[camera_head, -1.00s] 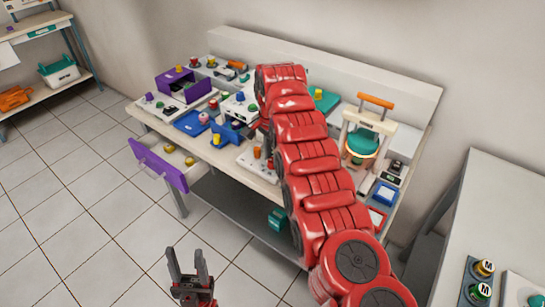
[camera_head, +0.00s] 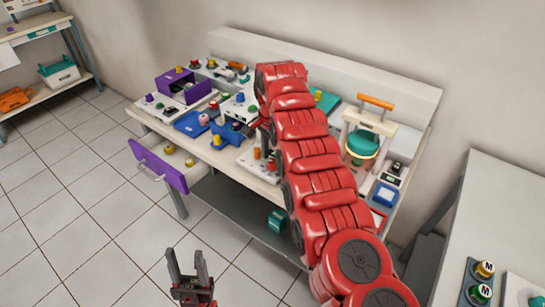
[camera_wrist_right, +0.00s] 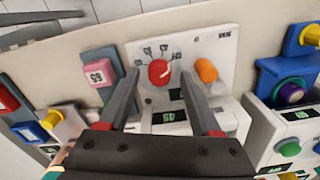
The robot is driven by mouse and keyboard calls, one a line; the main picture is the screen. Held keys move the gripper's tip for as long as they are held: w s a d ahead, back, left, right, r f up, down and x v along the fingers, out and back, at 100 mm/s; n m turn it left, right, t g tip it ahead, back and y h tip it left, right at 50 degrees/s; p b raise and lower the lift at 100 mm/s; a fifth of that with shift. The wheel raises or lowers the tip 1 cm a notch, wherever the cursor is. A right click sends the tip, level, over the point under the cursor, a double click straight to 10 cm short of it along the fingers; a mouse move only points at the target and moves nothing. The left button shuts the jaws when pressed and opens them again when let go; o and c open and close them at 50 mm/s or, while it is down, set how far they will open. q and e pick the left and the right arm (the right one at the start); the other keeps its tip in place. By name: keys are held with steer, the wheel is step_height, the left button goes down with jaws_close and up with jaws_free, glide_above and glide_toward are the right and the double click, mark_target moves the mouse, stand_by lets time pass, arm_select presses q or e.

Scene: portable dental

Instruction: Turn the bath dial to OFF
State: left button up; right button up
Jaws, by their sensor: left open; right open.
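The red dial (camera_wrist_right: 159,72), which looks like the bath dial, sits on a white panel (camera_wrist_right: 215,45) in the right wrist view. It has a pale pointer line and small dark labels around it, too small to read surely. My right gripper (camera_wrist_right: 159,80) is open, with one finger on each side of the dial; contact is not clear. In the head view my red right arm hides this dial and most of that gripper. My left gripper (camera_head: 188,268) is open and empty, low in the head view, away from the table.
An orange knob (camera_wrist_right: 206,71) stands just right of the right finger. A pink block (camera_wrist_right: 100,73) on a blue-grey stand is to the left. The table (camera_head: 233,165) is crowded with devices. A purple-fronted drawer (camera_head: 158,166) sticks out at its left end.

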mark_target(273, 160)
step_height(273, 160, up, 5)
steer(key=shift+d+r+p, duration=0.15)
steer(key=shift+p, duration=0.95)
step_height(273, 160, up, 12)
steer(key=p, duration=1.1)
steer(key=shift+f, duration=0.2)
steer(key=shift+s+a, duration=0.1)
steer(key=shift+a, duration=0.1)
